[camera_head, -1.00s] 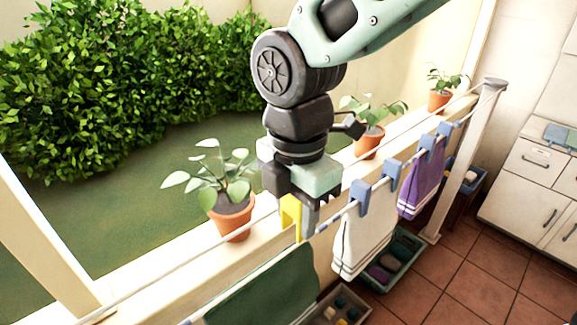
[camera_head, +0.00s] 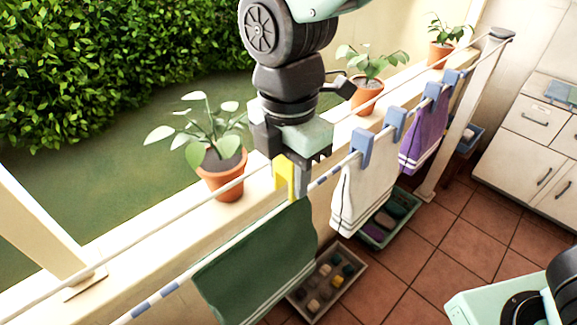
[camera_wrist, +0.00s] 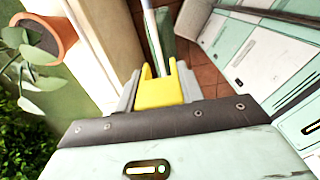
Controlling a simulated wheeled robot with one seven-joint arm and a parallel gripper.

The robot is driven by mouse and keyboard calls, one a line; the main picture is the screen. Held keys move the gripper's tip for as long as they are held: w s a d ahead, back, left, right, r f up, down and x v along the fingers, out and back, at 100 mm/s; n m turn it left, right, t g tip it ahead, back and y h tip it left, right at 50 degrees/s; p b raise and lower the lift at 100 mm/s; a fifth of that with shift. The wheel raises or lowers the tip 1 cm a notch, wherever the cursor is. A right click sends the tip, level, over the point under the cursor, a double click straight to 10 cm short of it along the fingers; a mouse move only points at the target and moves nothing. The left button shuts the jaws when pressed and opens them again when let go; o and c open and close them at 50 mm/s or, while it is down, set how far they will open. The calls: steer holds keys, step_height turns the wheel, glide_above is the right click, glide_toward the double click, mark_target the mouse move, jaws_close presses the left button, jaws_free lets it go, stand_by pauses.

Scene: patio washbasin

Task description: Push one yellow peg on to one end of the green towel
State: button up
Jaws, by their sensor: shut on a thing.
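The green towel (camera_head: 262,262) hangs over the line, left of the white towel. A yellow peg (camera_head: 283,172) is held between the fingers of my gripper (camera_head: 291,186). In the wrist view, the yellow peg (camera_wrist: 160,90) sits between my two grey fingers, its two prongs pointing away from my palm toward the line. In the head view, the peg is close above the right end of the green towel. A finger partly hides the peg, and I cannot tell whether it touches the towel or line.
Blue pegs (camera_head: 362,147) hold the white towel (camera_head: 362,192) and purple towel (camera_head: 423,147) to the right. A potted plant (camera_head: 222,172) stands on the ledge behind my gripper. A compartment tray (camera_head: 328,285) and a green crate (camera_head: 408,205) are below the line.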

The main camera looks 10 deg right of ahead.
steer(key=shift+f+b, duration=2.15)
steer(key=shift+f, duration=0.8)
steer(key=o, duration=1)
step_height(320, 180, up, 8)
steer(key=p, duration=0.6)
